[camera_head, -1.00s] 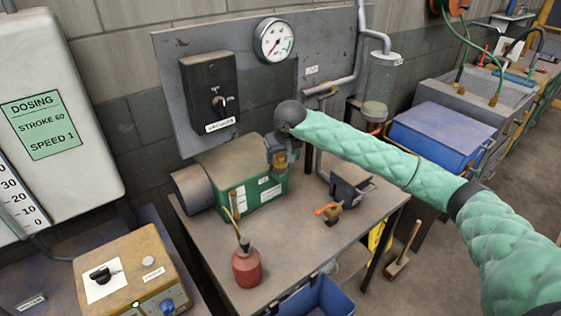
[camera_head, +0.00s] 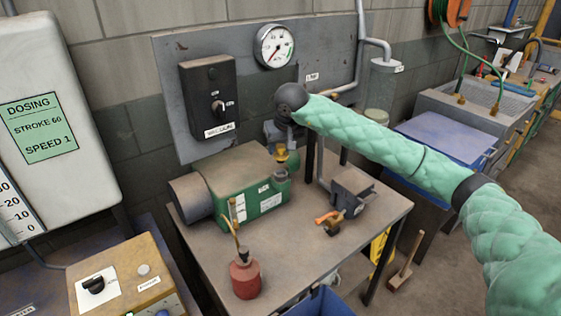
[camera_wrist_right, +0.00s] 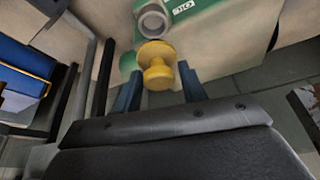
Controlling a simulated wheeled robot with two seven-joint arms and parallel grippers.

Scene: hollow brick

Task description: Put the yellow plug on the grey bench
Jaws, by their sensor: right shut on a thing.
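The yellow plug (camera_wrist_right: 157,66) is between the fingers of my right gripper (camera_wrist_right: 160,86) in the wrist view. Beyond it is a round grey port (camera_wrist_right: 152,22) on the green pump, its opening partly visible. In the head view the plug (camera_head: 281,153) shows at the right end of the green pump (camera_head: 245,185), below my right gripper (camera_head: 277,142), whose fingers are mostly hidden. I cannot tell the exact gap between plug and port. My left gripper is out of view.
A red oil can (camera_head: 245,277) stands at the bench's front left. A black switch box (camera_head: 209,97) and a gauge (camera_head: 274,46) hang behind. A blue bin (camera_head: 322,302) is below the front edge.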

